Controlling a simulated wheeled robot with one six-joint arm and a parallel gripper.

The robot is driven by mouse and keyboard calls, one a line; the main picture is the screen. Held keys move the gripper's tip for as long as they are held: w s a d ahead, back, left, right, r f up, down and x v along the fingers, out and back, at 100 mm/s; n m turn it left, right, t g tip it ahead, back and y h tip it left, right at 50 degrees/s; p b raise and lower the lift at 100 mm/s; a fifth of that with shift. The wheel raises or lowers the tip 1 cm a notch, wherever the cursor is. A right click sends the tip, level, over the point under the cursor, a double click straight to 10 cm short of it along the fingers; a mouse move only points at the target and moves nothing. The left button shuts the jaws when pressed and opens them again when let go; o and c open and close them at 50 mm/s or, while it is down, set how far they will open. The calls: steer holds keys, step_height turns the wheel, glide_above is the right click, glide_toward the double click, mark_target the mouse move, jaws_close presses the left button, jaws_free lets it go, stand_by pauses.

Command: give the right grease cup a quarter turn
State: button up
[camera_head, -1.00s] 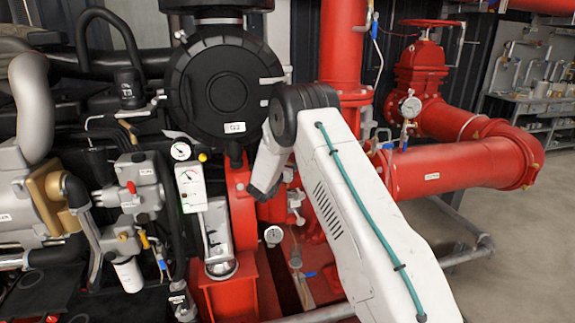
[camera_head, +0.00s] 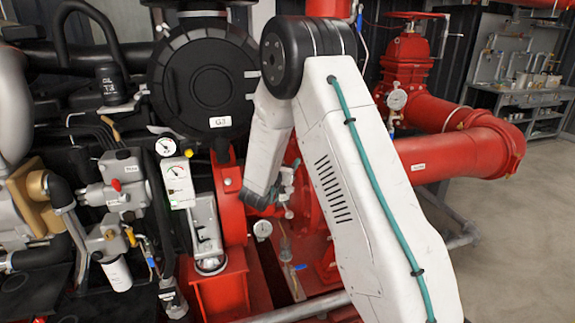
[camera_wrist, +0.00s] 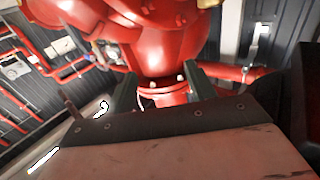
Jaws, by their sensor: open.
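I cannot pick out the right grease cup in either view; it is hidden or too small to tell. The red pump casing (camera_wrist: 130,35) fills the upper middle of the wrist view, with a bolted red flange (camera_wrist: 163,88) below it. My gripper (camera_wrist: 166,88) is open, its two dark fingers standing apart in front of this red metal. Nothing shows held between them. In the head view my white forearm reaches down beside the red pump, and the fingers cannot be made out there. Small fittings (camera_head: 288,190) show just right of the forearm's end.
A round black cover (camera_head: 208,82) and a gauge panel (camera_head: 178,180) stand left of my arm. A large red pipe (camera_head: 455,155) and a red valve (camera_head: 408,65) are on the right. Open floor (camera_head: 535,230) lies at the far right.

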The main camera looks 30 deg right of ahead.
steer(key=shift+s+a+r, duration=0.1)
steer(key=shift+s+a, duration=0.2)
steer(key=shift+s, duration=0.6)
